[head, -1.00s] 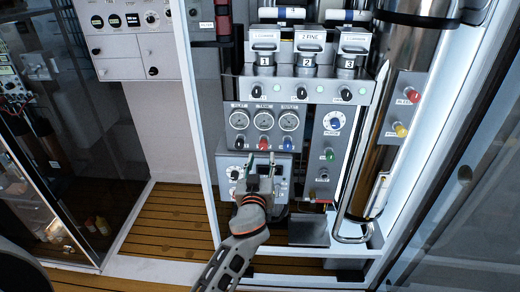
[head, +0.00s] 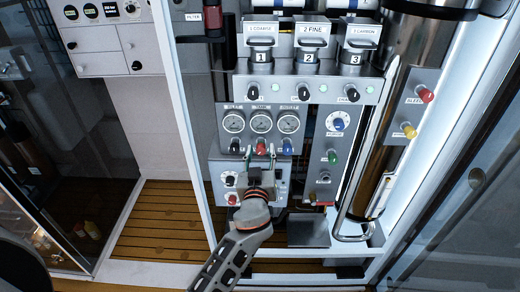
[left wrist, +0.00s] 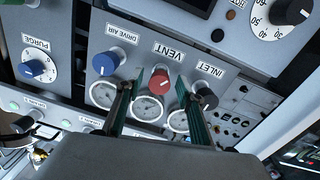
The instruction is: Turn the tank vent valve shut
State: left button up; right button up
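The tank vent valve is a red knob (head: 261,146) in the middle of a row of three, below the gauge marked TANK. In the left wrist view the red knob (left wrist: 158,79) sits by the label VENT, with a small white mark on its face. My left gripper (head: 260,152) is open, its two green-edged fingers pointing at the panel. In the left wrist view the fingertips (left wrist: 158,77) stand on either side of the red knob, with a visible gap on each side. My right gripper is in neither view.
A blue knob (left wrist: 109,61) marked DRIVE AIR and a black knob (left wrist: 205,95) marked INLET flank the fingers closely. Three gauges (head: 261,122) sit above the row. A control box (head: 228,163) lies below. A steel pipe (head: 350,212) stands right.

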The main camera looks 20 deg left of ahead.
pick_arm(q)
grip_shut()
jog(key=shift+m, duration=0.3)
